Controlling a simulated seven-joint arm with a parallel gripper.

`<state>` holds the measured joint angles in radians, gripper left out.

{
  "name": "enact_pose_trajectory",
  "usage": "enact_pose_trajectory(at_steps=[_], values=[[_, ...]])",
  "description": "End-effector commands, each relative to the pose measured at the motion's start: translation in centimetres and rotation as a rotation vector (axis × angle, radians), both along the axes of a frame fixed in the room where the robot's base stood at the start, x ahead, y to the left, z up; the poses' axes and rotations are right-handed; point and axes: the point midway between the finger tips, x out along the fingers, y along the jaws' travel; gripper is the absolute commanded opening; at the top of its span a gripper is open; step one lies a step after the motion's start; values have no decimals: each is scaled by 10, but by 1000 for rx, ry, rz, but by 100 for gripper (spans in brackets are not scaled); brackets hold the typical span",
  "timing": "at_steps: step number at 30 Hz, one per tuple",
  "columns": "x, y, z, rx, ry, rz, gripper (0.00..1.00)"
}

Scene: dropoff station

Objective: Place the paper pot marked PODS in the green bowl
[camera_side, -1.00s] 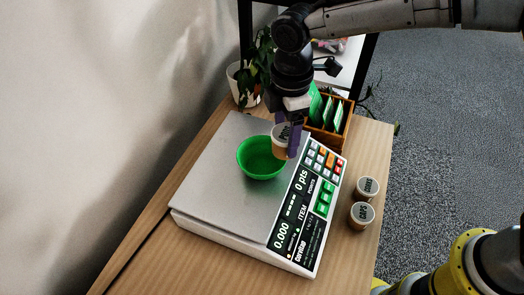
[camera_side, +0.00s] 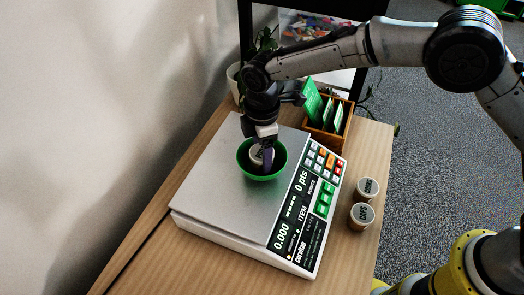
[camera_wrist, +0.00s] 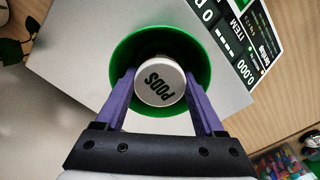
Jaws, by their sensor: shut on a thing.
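The paper pot marked PODS (camera_wrist: 160,82) has a white lid with dark lettering. My gripper (camera_wrist: 160,88) is shut on it, a purple finger on each side. The green bowl (camera_side: 243,163) stands on the metal plate of the scale. In the side view my gripper (camera_side: 262,158) points down into the bowl, and the pot (camera_side: 256,152) shows partly behind a finger, within the bowl's rim. In the wrist view the green bowl (camera_wrist: 122,58) surrounds the pot. I cannot tell whether the pot touches the bowl's bottom.
The white scale (camera_side: 215,200) has a keypad and a display reading 0.000. Two other lidded pots (camera_side: 362,215) (camera_side: 367,188) stand on the wooden table to its right. A wooden box with green cards (camera_side: 330,120) and a potted plant (camera_side: 236,78) stand behind.

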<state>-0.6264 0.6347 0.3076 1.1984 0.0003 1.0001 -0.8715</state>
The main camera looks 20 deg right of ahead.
Motion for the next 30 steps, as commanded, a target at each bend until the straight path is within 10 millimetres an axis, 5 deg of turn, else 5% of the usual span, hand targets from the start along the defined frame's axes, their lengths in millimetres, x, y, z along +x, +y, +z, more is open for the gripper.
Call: enact_pose_trajectory(at_steps=[6, 7, 8, 20, 30], values=[[0, 0, -3, 0, 0, 0, 9], [0, 0, -3, 0, 0, 0, 76], [0, 0, -3, 0, 1, 0, 81], [0, 0, 3, 1, -1, 0, 83], [1, 0, 64, 3, -3, 0, 83]])
